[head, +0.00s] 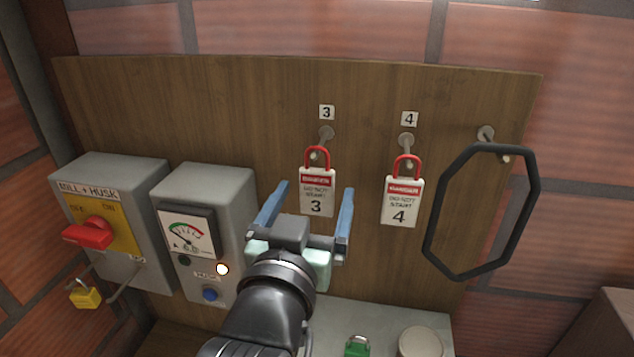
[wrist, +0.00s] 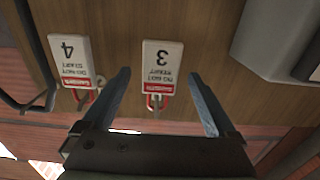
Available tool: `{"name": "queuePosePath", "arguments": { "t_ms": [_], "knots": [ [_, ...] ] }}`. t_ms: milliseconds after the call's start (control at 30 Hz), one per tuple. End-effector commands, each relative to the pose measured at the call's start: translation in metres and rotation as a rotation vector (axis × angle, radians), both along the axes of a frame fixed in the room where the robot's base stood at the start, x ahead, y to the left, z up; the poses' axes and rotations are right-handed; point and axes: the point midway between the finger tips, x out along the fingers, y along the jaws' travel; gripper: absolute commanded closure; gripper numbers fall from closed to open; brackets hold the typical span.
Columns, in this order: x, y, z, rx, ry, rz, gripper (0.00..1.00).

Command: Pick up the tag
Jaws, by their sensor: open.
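Tag 3 (head: 317,195) is a white card with a red band and a red loop, hanging from a peg under the label 3 on the wooden board. Tag 4 (head: 400,203) looks alike and hangs from its own peg to the right. My gripper (head: 316,202) is open and empty, its two blue fingers pointing toward the board. In the head view tag 3 shows between the fingertips. In the wrist view tag 3 (wrist: 161,66) appears upside down, beyond and between the fingers (wrist: 160,76), and tag 4 (wrist: 70,60) is outside them to the left. I see no contact.
A black octagonal ring (head: 433,225) hangs from the right peg. At left are a grey switch box (head: 120,180) with a red handle and a grey meter box (head: 215,185). A yellow padlock (head: 85,297) hangs low left; a green padlock (head: 357,347) is on the shelf.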

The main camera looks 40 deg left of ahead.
Motion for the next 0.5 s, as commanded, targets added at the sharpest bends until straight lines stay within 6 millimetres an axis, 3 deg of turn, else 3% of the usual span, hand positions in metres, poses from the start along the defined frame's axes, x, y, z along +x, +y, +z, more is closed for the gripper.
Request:
{"name": "queuePosePath", "arguments": {
  "t_ms": [200,500],
  "knots": [
    [0.021,0.013,0.002,0.001,0.001,0.0,0.07],
    [0.023,0.014,0.0,0.002,-0.001,0.0,0.09]
  ]
}}
